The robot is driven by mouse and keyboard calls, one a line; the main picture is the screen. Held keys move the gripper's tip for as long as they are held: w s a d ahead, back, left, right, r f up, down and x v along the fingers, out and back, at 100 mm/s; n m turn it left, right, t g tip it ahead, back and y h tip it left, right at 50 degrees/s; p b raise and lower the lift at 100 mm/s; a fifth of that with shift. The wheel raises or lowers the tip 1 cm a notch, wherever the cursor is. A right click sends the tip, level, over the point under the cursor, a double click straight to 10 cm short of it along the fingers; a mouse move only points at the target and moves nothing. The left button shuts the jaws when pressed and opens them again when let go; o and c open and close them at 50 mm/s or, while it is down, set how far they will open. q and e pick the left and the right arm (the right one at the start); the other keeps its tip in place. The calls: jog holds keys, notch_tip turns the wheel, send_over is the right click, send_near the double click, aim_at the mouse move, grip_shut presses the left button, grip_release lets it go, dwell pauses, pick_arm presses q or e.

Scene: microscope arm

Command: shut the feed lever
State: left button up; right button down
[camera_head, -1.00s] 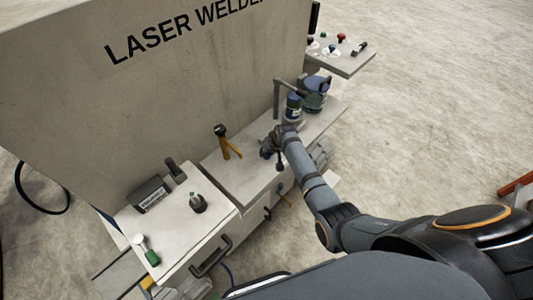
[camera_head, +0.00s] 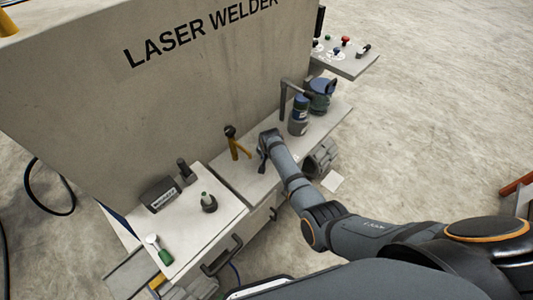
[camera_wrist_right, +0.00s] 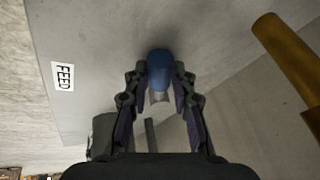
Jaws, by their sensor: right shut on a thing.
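The feed lever shows in the right wrist view as a blue rounded knob (camera_wrist_right: 159,70) on a pale stem. A white FEED label (camera_wrist_right: 63,76) is on the grey surface to its left. My right gripper (camera_wrist_right: 159,84) is shut on the blue knob, with one finger on each side of it. In the head view my right gripper (camera_head: 262,158) is low over the bench shelf, and the arm hides the feed lever there. My left gripper is not in view.
A yellow lever (camera_head: 238,149) with a black knob stands just left of my right gripper; it also shows in the wrist view (camera_wrist_right: 289,58). A blue-and-grey canister (camera_head: 299,115) stands to the right. The laser welder panel (camera_head: 180,80) rises behind.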

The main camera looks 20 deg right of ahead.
jog(key=shift+r, duration=0.1)
jog(key=c, duration=1.1)
grip_release()
jog(key=v, duration=0.7)
jog(key=shift+r, duration=0.2)
